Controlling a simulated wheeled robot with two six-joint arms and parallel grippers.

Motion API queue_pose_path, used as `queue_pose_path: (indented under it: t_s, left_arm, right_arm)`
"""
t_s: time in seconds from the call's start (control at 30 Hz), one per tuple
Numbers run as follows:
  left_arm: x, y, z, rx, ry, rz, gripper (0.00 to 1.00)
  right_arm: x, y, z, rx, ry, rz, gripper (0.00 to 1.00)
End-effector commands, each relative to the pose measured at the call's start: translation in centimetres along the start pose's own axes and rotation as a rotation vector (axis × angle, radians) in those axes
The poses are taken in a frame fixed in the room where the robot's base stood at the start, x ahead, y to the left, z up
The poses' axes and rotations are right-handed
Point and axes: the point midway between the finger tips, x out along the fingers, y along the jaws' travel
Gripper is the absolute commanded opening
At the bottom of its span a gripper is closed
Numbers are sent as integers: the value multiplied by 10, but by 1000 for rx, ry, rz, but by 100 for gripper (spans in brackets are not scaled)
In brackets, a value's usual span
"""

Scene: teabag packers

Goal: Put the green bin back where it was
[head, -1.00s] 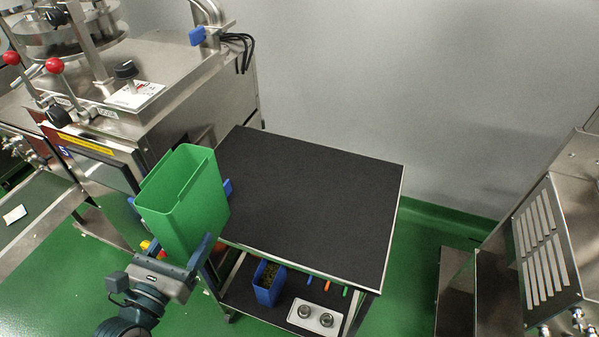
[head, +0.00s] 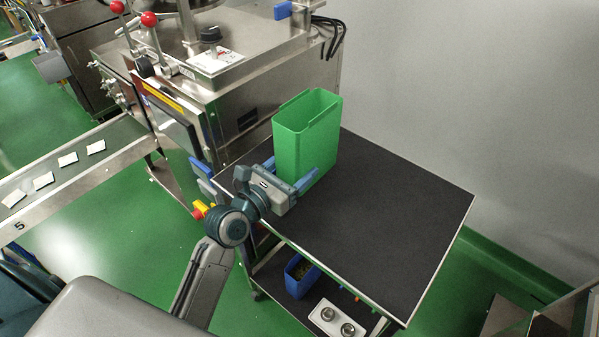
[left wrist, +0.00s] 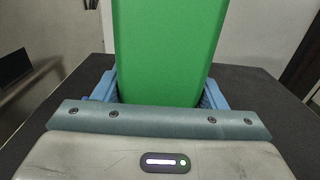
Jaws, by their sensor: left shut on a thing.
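The green bin (head: 304,140) is tall, upright and open at the top. In the head view it is over the far left part of the black cart top (head: 390,220). My left gripper (head: 300,178) is shut on its lower part, one blue finger on each side. In the left wrist view the bin (left wrist: 168,50) fills the space between the fingers (left wrist: 160,92). I cannot tell whether its base touches the cart top. My right gripper is not in view.
A steel machine (head: 235,90) with red-knobbed levers stands behind and left of the cart. A conveyor (head: 75,170) with several white packets is at left. The lower shelf holds a blue bin (head: 298,277) and a white tray (head: 335,320). The cart top's right side is clear.

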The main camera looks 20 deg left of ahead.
Motion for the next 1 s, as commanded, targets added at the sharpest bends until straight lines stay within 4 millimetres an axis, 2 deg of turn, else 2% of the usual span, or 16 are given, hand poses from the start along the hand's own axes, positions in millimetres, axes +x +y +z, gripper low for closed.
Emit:
queue_pose_path:
  t_s: [0.1,0.2,0.43,0.57,0.87,0.9,1.0]
  left_arm:
    - [18,3,0,0,-4,1,22]
    - [23,4,-3,0,-1,1,22]
    - [23,4,-34,-2,0,1,22]
    - [23,4,-38,-1,-2,1,22]
    - [23,4,-40,0,-1,1,22]
    - [23,4,-41,0,0,1,69]
    - [23,4,-41,0,0,1,87]
  right_arm:
    - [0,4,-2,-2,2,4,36]
    - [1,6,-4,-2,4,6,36]
    - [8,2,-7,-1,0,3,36]
    - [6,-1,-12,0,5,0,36]
    - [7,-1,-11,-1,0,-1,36]
    - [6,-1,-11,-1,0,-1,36]
    - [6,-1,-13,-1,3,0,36]
